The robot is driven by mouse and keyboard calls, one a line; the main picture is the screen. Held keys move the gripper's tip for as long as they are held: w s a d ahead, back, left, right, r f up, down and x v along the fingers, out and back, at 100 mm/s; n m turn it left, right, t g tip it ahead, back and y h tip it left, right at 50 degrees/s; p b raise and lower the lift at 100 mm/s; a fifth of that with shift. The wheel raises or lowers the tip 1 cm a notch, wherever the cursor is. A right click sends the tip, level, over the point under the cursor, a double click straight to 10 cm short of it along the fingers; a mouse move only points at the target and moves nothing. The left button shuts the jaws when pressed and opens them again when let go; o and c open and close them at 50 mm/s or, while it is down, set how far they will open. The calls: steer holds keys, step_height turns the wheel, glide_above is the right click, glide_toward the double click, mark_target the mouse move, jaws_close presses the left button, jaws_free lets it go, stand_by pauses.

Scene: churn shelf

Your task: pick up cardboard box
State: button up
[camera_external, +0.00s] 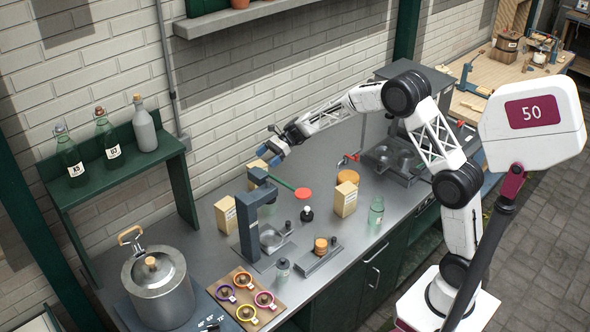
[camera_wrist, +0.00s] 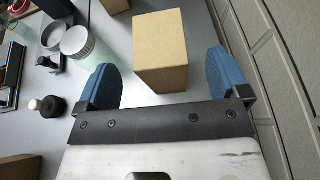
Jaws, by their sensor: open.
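A tan cardboard box (camera_wrist: 160,48) lies between the two blue fingers of my gripper (camera_wrist: 162,72) in the wrist view, with gaps visible on both sides. In the external view my gripper (camera_external: 270,147) is near the wall, above the back of the counter. Just below it is a partly hidden tan box (camera_external: 256,167), which looks like the same one. Other tan boxes stand on the counter: one at the left (camera_external: 226,214) and one at the middle right (camera_external: 345,198). My gripper is open and empty.
A dark press-like stand (camera_external: 248,230) stands in front of my gripper. The brick wall (camera_external: 225,110) is close behind.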

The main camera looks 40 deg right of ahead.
mark_target(259, 164)
steer(key=shift+a+f, duration=0.15)
steer(key=shift+a, duration=0.2)
steer(key=shift+a, duration=0.1)
steer(key=shift+x, duration=2.55)
steer(key=shift+c, duration=0.2)
steer(key=c, duration=1.4)
steer(key=shift+o, duration=0.2)
